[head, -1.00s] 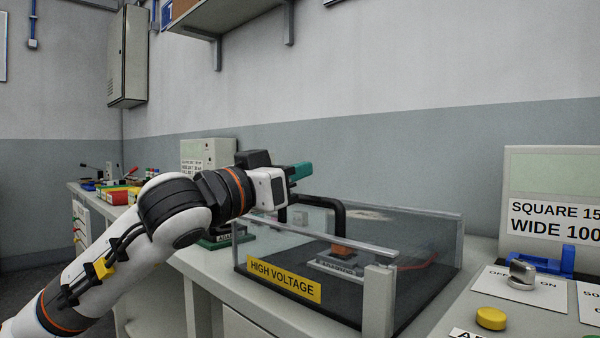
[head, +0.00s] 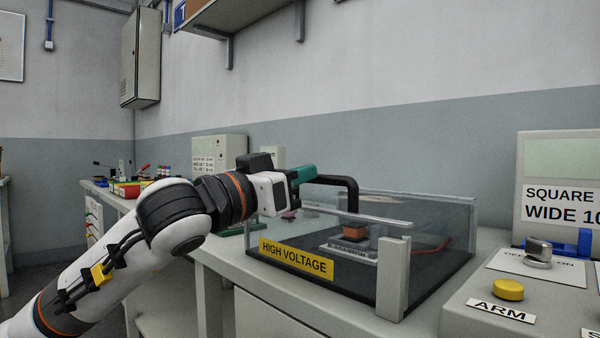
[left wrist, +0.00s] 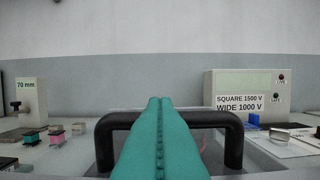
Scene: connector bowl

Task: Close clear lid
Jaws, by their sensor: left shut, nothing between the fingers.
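The clear lid (head: 380,207) lies low and nearly level over the dark box with the yellow HIGH VOLTAGE label (head: 297,257). I cannot tell whether its front edge sits fully down. Its black handle (head: 340,181) stands up at the front; it also shows in the left wrist view (left wrist: 232,140), spanning both sides of my fingers. My left gripper (head: 303,174) is shut and empty, at the height of the handle's top bar and close to it. In the left wrist view its teal fingers (left wrist: 160,102) cover the handle's middle, so contact is unclear. My right gripper is not in view.
Inside the box is an orange connector block (head: 355,232). A grey post (head: 393,278) stands at its front right corner. To the right is a console with a yellow ARM button (head: 508,289) and a silver knob (head: 539,249). A wall shelf hangs above.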

